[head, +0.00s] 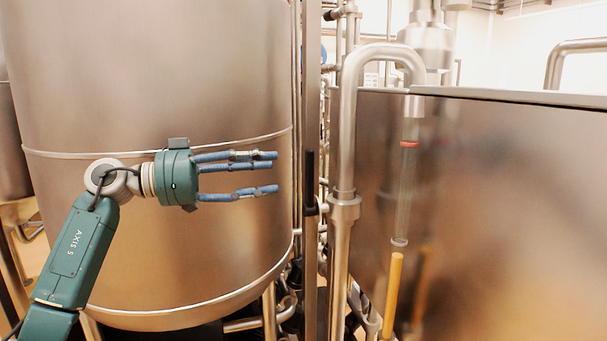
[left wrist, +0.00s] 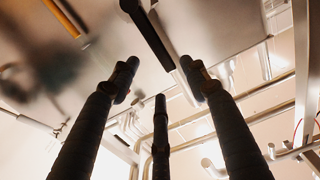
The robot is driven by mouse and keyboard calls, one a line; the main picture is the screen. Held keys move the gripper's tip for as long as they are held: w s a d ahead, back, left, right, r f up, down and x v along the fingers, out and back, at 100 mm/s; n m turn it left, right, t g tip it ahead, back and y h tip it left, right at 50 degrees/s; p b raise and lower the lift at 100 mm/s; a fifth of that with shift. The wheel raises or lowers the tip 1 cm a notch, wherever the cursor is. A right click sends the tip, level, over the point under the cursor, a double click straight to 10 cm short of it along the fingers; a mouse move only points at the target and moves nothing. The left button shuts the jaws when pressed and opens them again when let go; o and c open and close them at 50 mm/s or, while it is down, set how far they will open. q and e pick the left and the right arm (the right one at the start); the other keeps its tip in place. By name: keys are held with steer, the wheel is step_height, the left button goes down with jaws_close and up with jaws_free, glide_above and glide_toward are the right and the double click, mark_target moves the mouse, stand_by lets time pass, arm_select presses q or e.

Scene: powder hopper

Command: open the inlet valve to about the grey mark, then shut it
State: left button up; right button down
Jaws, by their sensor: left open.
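The inlet valve's dark lever (head: 310,165) stands upright on a small round hub (head: 312,209) at the steel post. My left gripper (head: 276,172) is open and empty, to the left of the lever, its three blue fingers pointing right towards it with a small gap. In the left wrist view the dark lever (left wrist: 148,32) lies beyond the spread fingertips (left wrist: 160,85). A clear sight tube (head: 404,195) has a red band (head: 409,144) near its top and a grey band (head: 399,242) low down. Yellow fill (head: 393,295) reaches up to just below the grey band. My right gripper is not in view.
A large steel tank (head: 150,90) stands behind my left arm. A bent steel pipe (head: 347,130) runs down just right of the lever. A big steel box (head: 520,220) fills the right side. Thin pipes crowd the gap between tank and box.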

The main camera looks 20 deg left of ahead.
mark_target(306, 168)
arm_select(q)
steer(key=p+x, duration=0.1)
steer(key=x, duration=0.4)
steer(key=shift+d+r+p, duration=0.2)
steer(key=shift+d+p, duration=0.1)
steer(key=x, duration=0.2)
steer(key=p+x, duration=0.1)
steer(key=x, duration=0.1)
steer(key=shift+w+f, duration=0.15)
steer(key=shift+f, duration=0.05)
steer(key=shift+w+d, duration=0.1)
steer(key=shift+w, duration=0.05)
steer(key=shift+f, duration=0.1)
steer(key=c, duration=0.8)
jaws_close()
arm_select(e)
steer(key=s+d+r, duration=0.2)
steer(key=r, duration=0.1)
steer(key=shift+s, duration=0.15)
